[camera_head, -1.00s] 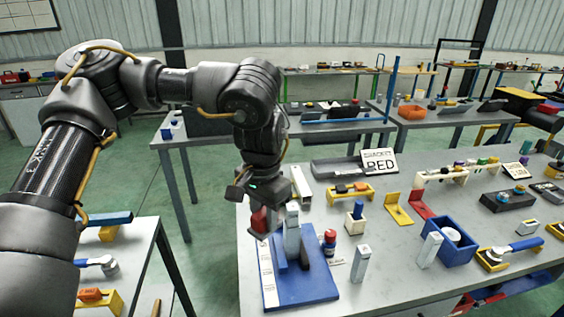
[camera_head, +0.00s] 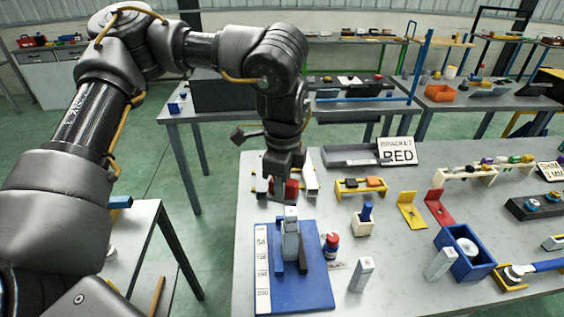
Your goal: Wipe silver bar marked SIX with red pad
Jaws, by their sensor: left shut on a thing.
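My left gripper (camera_head: 283,187) is shut on the red pad (camera_head: 291,189), which shows as a small red block between its fingers. It hangs just behind a silver bar (camera_head: 291,240) standing upright on a blue fixture (camera_head: 309,290). I cannot tell whether the pad touches the bar. Two more upright silver bars stand to the right, one beside the fixture (camera_head: 361,275) and one next to the blue box (camera_head: 439,264). No mark SIX is readable on any bar. My right gripper is not in view.
A red and blue bottle (camera_head: 331,246) stands close right of the fixture. A white ruler strip (camera_head: 262,268) lies along its left edge. A BRACKET RED sign (camera_head: 397,151), yellow bracket (camera_head: 411,210) and red bracket (camera_head: 438,207) are farther back. The bench's front middle is clear.

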